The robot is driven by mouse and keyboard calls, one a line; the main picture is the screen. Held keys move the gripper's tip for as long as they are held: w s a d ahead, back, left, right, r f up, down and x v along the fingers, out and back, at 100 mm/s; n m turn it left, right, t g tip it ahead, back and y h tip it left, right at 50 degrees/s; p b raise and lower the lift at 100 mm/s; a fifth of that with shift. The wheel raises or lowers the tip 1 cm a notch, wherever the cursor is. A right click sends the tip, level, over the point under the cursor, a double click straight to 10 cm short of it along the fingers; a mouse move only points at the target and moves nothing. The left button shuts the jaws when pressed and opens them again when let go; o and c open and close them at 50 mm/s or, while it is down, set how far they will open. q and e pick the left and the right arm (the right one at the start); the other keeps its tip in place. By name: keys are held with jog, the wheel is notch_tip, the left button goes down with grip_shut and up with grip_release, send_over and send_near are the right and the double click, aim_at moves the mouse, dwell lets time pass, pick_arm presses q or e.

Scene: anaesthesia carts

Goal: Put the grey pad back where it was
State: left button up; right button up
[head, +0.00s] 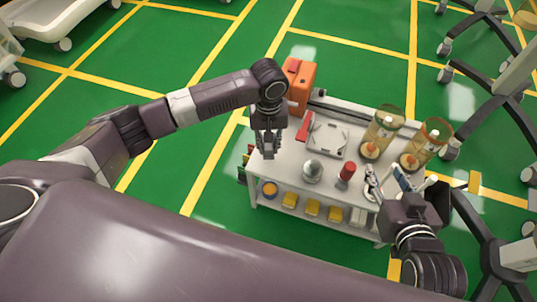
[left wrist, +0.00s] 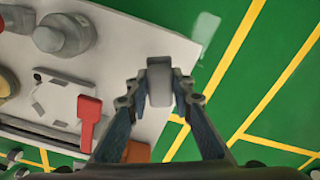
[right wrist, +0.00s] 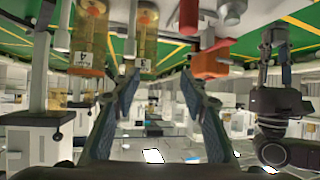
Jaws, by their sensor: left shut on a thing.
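The grey pad (left wrist: 159,82) is a small light-grey block held between the fingertips of my left gripper (left wrist: 158,92). In the left wrist view it is over the edge area of the white cart top (left wrist: 135,42). In the head view my left gripper (head: 268,150) points down at the left end of the cart top (head: 287,158); the pad is hard to make out there. I cannot tell whether the pad touches the top. My right gripper (right wrist: 160,82) is open, with nothing between its fingers. In the head view it is at the cart's right end, partly hidden by its arm.
On the cart stand an orange case (head: 299,82), a red-handled item (head: 304,128), a flat grey plate (head: 328,139), a silver dome (head: 312,171), a red cylinder (head: 347,171) and two amber jars (head: 380,132) (head: 424,142). Yellow boxes (head: 312,207) sit on the lower shelf.

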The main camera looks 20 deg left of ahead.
aim_at(268, 154)
pick_arm(q)
jog(key=shift+f, duration=0.65)
notch_tip(268, 154, down, 3)
jog(key=shift+f+b, duration=0.1)
jog(key=shift+b, duration=0.75)
pick_arm(e)
jog(key=w+a+r+t+y, duration=0.1)
jog(key=w+a+r+t, duration=0.1)
jog(key=r+t, duration=0.3)
notch_tip(268, 154, up, 4)
jog(key=shift+w+r+y, duration=0.1)
jog(key=shift+w+y, duration=0.2)
jog(key=shift+w, duration=0.5)
pick_arm(q)
jog(key=shift+f, duration=0.15)
pick_arm(e)
jog(key=shift+f, duration=0.25)
pick_arm(q)
jog(key=o, duration=1)
